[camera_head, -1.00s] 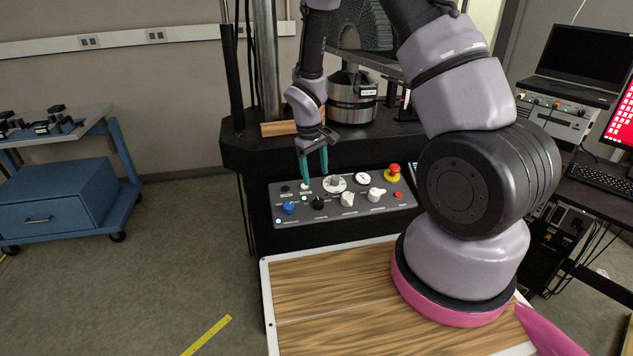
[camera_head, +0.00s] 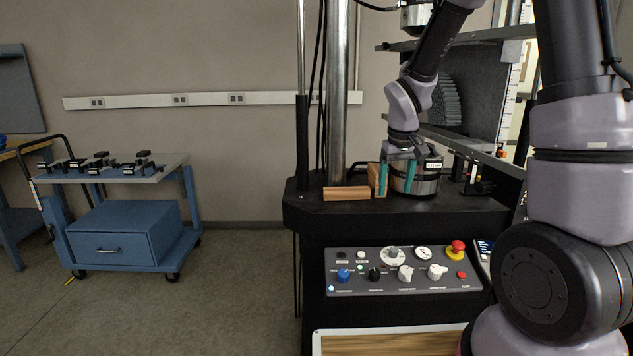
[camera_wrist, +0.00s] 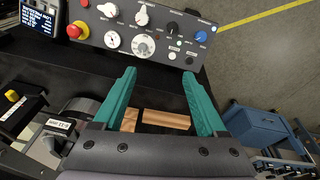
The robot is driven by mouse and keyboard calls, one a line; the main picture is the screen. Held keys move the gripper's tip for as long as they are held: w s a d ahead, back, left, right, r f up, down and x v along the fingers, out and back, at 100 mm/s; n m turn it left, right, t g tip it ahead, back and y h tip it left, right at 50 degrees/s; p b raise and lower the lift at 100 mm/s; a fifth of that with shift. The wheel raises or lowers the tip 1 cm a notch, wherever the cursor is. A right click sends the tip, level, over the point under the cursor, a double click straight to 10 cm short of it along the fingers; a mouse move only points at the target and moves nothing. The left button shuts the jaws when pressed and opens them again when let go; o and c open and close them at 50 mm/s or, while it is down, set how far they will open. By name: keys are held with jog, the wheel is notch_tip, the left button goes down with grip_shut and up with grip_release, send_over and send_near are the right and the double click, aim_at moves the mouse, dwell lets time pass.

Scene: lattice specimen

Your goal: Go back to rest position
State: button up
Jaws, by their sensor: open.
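My gripper (camera_head: 397,180) hangs from my arm above the black machine table, in front of the metal cylinder (camera_head: 425,180) in the head view. Its two green fingers are apart with nothing between them. In the wrist view my gripper (camera_wrist: 163,100) is also open, with the control panel (camera_wrist: 150,30) beyond the fingertips. In the head view the control panel (camera_head: 400,284) is below the gripper, with knobs, a blue knob and a red stop button (camera_head: 457,246).
Wooden blocks (camera_head: 347,193) lie on the black table (camera_head: 300,212) beside a steel column (camera_head: 338,90). A blue cart (camera_head: 125,235) with dark parts stands at the left. The floor between cart and machine is clear.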

jog(key=s+d+r+m+t+y, duration=0.1)
jog(key=s+r+m+t, duration=0.1)
jog(key=s+r, duration=0.8)
jog(key=s+d+r+m+t+y, duration=0.1)
jog(key=s+r+m, duration=0.3)
jog(key=s+r, duration=0.6)
jog(key=shift+d+r+t, duration=0.75)
jog(key=shift+t, duration=0.15)
jog(key=shift+w, duration=0.1)
dwell(1.5)
